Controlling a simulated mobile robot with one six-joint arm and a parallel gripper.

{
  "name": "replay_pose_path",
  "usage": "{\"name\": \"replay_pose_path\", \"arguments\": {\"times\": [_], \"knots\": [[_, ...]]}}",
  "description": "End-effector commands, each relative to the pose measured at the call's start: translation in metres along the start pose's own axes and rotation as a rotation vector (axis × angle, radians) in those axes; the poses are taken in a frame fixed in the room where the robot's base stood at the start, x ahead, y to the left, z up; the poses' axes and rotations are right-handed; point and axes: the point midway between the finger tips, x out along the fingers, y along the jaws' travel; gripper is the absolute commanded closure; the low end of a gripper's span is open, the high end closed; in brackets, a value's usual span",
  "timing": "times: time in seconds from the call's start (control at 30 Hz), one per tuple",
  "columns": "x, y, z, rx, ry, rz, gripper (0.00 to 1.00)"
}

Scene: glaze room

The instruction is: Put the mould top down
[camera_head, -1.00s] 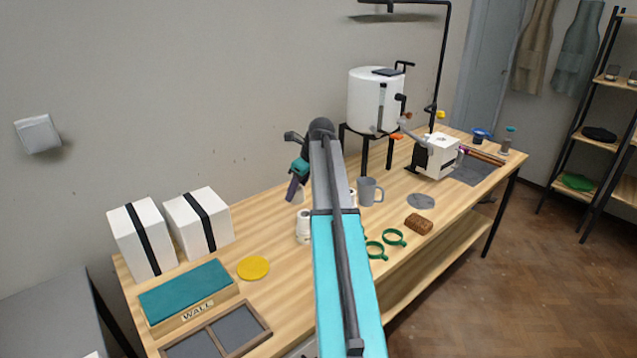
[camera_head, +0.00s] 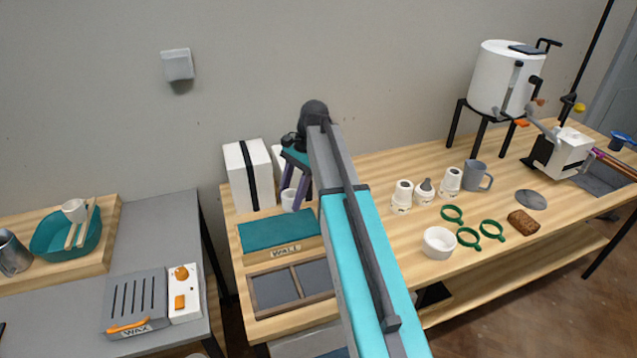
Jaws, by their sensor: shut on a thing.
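My gripper (camera_head: 297,195) has dark purple fingers pointing down and is shut on a small white rounded piece (camera_head: 289,199), which I take to be the mould top. The fingers hide part of it. It is held in front of the white strapped blocks and above the far side of the WALL box. The nearer strapped block (camera_head: 250,176) stands upright with a black band. The other is mostly hidden behind my gripper.
The teal-topped WALL box (camera_head: 278,232) and a divided tray (camera_head: 272,290) lie below. White bottles (camera_head: 402,196), a white bowl (camera_head: 440,243), green rings (camera_head: 468,237) and a grey mug (camera_head: 477,176) are right. A WAX unit (camera_head: 135,302) stands left.

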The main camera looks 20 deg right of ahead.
Motion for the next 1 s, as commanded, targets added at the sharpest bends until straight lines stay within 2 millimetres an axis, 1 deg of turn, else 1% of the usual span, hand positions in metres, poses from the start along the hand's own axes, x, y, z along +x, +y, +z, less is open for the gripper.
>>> {"name": "replay_pose_path", "arguments": {"times": [0.03, 0.1, 0.2, 0.33, 0.47, 1.0], "knots": [[0.007, 0.000, 0.016, -0.063, 0.000, 0.028, 0.81], [0.015, -0.001, 0.032, -0.142, 0.000, 0.059, 0.81], [0.023, 0.000, 0.050, -0.230, 0.000, 0.097, 0.81], [0.029, 0.001, 0.064, -0.301, 0.001, 0.125, 0.81], [0.031, 0.001, 0.069, -0.326, 0.000, 0.135, 0.81], [0.032, 0.000, 0.070, -0.327, 0.001, 0.135, 0.81]]}}
